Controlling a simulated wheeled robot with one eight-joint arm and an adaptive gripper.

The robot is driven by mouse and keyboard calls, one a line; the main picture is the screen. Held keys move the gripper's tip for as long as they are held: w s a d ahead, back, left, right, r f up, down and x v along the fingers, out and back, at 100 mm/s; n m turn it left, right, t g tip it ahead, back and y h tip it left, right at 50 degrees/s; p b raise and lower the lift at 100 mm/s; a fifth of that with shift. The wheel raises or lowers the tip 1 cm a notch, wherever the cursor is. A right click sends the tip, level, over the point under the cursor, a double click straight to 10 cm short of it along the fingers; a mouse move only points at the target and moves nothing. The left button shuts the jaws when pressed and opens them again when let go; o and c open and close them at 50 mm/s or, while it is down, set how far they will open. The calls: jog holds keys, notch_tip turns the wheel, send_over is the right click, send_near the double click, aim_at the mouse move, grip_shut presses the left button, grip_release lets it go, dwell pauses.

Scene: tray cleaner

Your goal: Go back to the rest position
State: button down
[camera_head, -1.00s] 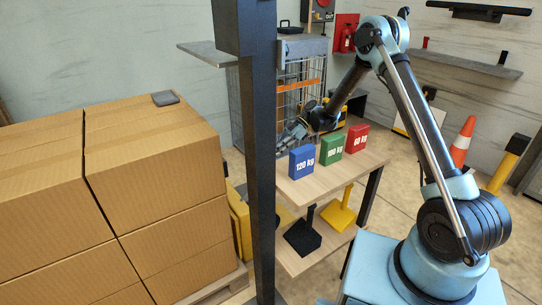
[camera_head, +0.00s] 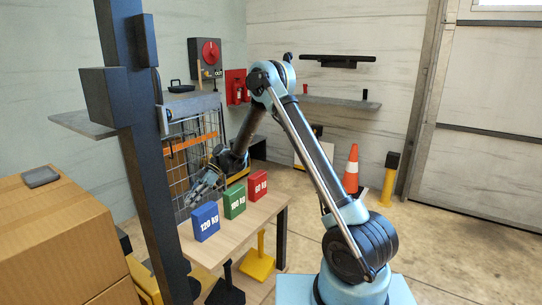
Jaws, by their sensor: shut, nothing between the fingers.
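My arm rises from its blue base at the lower right, bends at the elbow and reaches down to the left. My gripper (camera_head: 203,187) is shut and empty. In the picture it appears just above the blue block and in front of the wire cage. Its fingers are small and partly blurred against the mesh. On the wooden table (camera_head: 262,214) stand a blue block marked 120 kg (camera_head: 206,221), a green block marked 100 kg (camera_head: 235,201) and a red block marked 60 kg (camera_head: 258,185), in a row.
A dark post (camera_head: 150,160) stands left of the table. Stacked cardboard boxes (camera_head: 60,245) fill the lower left, with a grey item (camera_head: 40,177) on top. A wire cage (camera_head: 190,160) stands behind the gripper. An orange cone (camera_head: 351,170) and a yellow bollard (camera_head: 388,180) stand right. Open floor lies right.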

jog(key=w+d+r+m+t, duration=0.1)
jog(key=d+r+m+t, duration=0.2)
jog(key=d+r+m, duration=0.8)
jog(key=s+d+r+m+t+h, duration=0.15)
jog(key=d+r, duration=0.25)
jog(key=d, duration=0.6)
jog(key=s+d+r+t, duration=0.1)
jog(key=s+d+r, duration=0.25)
jog(key=d, duration=0.65)
jog(key=s+d+m+t+h, duration=0.25)
jog(key=s+d+m, duration=0.35)
jog(key=s+d, duration=0.6)
jog(key=s+d+f+m+t+h, duration=0.1)
jog(key=s+d+f+m, duration=0.2)
jog(key=s+d, duration=0.2)
jog(key=s+d+f+m+h, duration=0.1)
jog(key=s+d+f+m, duration=0.3)
jog(key=d, duration=0.4)
jog(key=shift+s+d+t, duration=0.4)
jog(key=shift+s+f, duration=0.1)
jog(key=shift+s, duration=0.05)
